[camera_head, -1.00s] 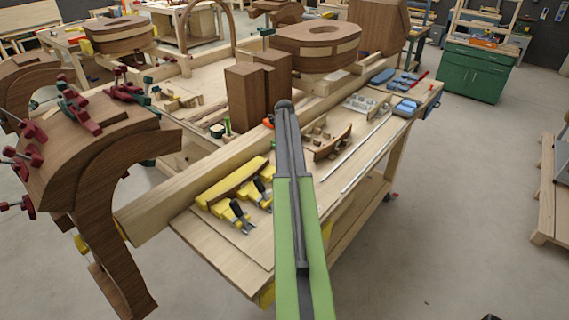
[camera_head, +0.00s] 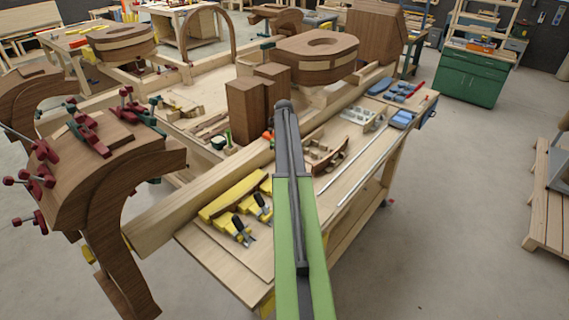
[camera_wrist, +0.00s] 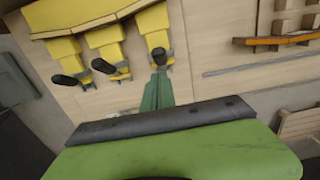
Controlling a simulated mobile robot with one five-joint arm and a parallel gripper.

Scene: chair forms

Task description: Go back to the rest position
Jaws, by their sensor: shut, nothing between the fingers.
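My gripper (camera_wrist: 158,88) shows in the wrist view as a narrow green wedge beyond a dark bar. Its fingers are together, with nothing held. It lies in front of the bench top, close in the picture to a yellow clamp (camera_wrist: 155,25) with a black knob; I cannot tell the gap between them. In the head view my green and grey arm stretches up the middle of the picture over the workbench (camera_head: 225,265); the fingers cannot be made out there.
Yellow clamps (camera_head: 232,206) lie on the bench's near end. A curved wooden form (camera_head: 110,165) with red clamps stands at the left. Dark wooden blocks (camera_head: 245,112) and metal rods (camera_head: 362,160) are on the bench. Grey floor (camera_head: 460,240) is clear at the right.

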